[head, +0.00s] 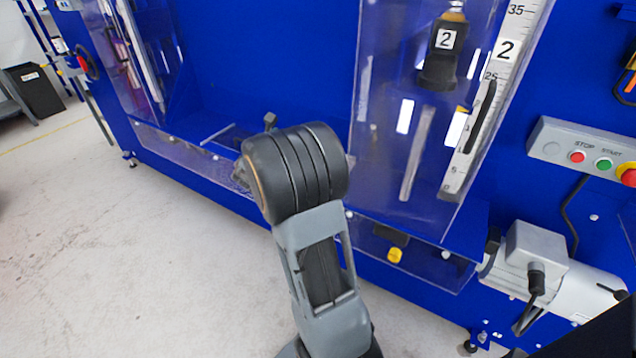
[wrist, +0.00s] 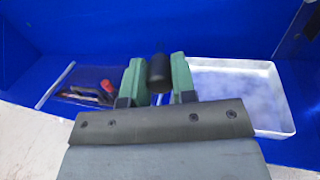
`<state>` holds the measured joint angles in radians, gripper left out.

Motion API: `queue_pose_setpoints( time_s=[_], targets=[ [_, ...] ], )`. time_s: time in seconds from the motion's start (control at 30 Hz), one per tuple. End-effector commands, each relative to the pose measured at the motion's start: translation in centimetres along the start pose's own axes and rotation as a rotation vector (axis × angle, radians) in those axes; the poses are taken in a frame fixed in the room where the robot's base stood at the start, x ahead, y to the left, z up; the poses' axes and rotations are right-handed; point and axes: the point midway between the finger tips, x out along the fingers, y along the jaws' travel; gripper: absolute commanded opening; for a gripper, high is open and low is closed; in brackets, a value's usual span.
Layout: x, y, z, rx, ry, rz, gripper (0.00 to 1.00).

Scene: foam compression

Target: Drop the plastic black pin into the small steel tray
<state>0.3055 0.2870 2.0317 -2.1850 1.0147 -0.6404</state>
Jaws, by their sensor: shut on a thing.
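In the wrist view, my gripper (wrist: 158,85) has two green fingers shut on the black pin (wrist: 158,68), a dark cylinder with a narrow tip pointing up in the picture. The small steel tray (wrist: 285,100) is a shallow, pale metal tray just right of the fingers. No object shows in its visible part; its left part is hidden behind my gripper. The pin appears left of the tray's visible area, and its height above the surface cannot be told. In the head view my arm hides the gripper, and I cannot make out the pin or tray there.
Left of my gripper, a clear-walled bin (wrist: 68,90) holds a red-and-dark tool. The blue machine (head: 270,60) has clear guards, a ruler scale (head: 500,60), and a button box (head: 590,150) at right. A grey motor unit (head: 545,260) juts out low right. Floor is open at left.

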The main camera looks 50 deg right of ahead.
Motion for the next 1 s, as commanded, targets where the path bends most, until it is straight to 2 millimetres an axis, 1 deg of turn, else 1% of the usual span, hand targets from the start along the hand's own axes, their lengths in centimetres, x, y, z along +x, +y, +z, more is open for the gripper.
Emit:
queue_pose_setpoints(
  time_s=[0.03, 0.1, 0.2, 0.3, 0.4, 0.53, 0.67, 1.0],
  targets=[
    [1.7, -1.9, -1.0, 0.005, -0.004, -0.056, 0.0],
    [3.4, -4.0, -0.7, 0.004, -0.004, -0.117, 0.0],
    [5.2, -6.6, -0.2, 0.003, -0.004, -0.18, 0.0],
    [6.3, -8.4, 0.1, 0.002, -0.002, -0.221, 0.0],
    [6.9, -9.5, 0.4, 0.0, -0.002, -0.245, 0.0],
    [7.2, -10.0, 0.3, -0.002, 0.0, -0.257, 0.0],
    [7.2, -10.1, -0.4, -0.003, 0.0, -0.257, 0.0],
    [7.2, -10.0, -4.0, -0.003, 0.0, -0.255, 0.0]
  ],
)
